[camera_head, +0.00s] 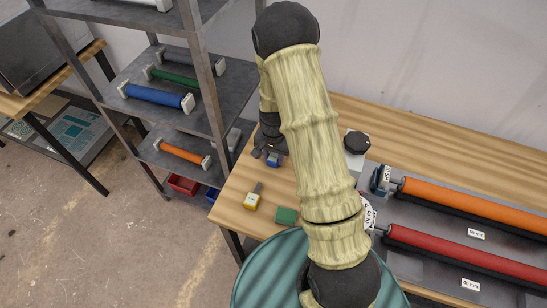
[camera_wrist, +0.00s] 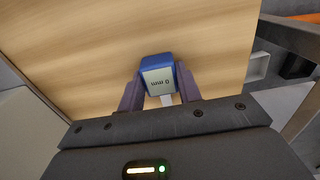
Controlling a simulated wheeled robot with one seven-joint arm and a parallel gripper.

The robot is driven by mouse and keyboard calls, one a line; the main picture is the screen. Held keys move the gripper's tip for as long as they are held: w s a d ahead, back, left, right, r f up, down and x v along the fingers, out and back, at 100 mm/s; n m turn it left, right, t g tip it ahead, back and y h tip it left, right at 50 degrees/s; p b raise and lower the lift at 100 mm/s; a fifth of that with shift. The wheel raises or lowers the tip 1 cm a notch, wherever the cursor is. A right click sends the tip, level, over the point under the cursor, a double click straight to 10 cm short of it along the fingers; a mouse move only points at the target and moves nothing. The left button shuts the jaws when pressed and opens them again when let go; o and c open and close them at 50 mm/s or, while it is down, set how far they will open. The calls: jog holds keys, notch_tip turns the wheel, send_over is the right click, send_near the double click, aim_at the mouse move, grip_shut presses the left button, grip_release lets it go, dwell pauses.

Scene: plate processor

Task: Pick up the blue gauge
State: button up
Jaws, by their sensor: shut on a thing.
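The blue gauge (camera_wrist: 157,68) shows in the wrist view as a small blue block with a pale label face that reads "9 mm". My gripper (camera_wrist: 160,92) is shut on it, with one dark finger on each side. In the head view the blue gauge (camera_head: 273,160) is at the back left of the wooden table, at my gripper (camera_head: 266,154). I cannot tell whether the gauge touches the table top.
A grey shelf (camera_head: 135,95) with coloured rollers stands close on the left. An orange roller (camera_head: 470,202) and a red roller (camera_head: 465,252) lie at the right.

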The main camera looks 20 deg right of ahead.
aim_at(273, 157)
notch_tip(273, 157, up, 10)
jog(key=b, duration=0.1)
dwell(0.4)
jog(key=shift+w, duration=0.1)
jog(key=shift+s, duration=0.2)
